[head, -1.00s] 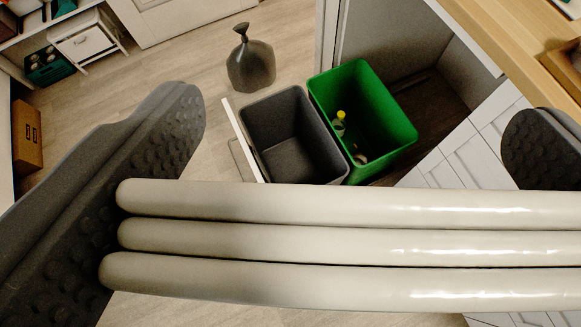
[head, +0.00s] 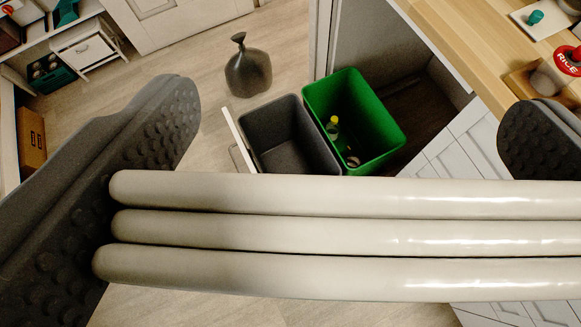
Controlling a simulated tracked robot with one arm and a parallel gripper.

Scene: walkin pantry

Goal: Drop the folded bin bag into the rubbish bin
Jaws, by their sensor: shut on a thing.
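A white folded bin bag (head: 340,235), in three stacked rolls, spans the lower part of the head view. My gripper (head: 330,190) is shut on it, with a dark studded finger at the left and another at the right. Beyond it, lower down, two open bins stand side by side in a pull-out unit: an empty-looking grey bin (head: 288,135) and a green bin (head: 372,115) holding a yellow-capped bottle and other small items. The bag hides the near lower parts of the bins. Which one is the rubbish bin is not marked.
A tied dark grey bag (head: 247,70) stands on the floor behind the grey bin. A wooden counter (head: 480,50) with a red-labelled rice container (head: 568,60) is at upper right. A cardboard box (head: 31,140) is at left. Floor between is clear.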

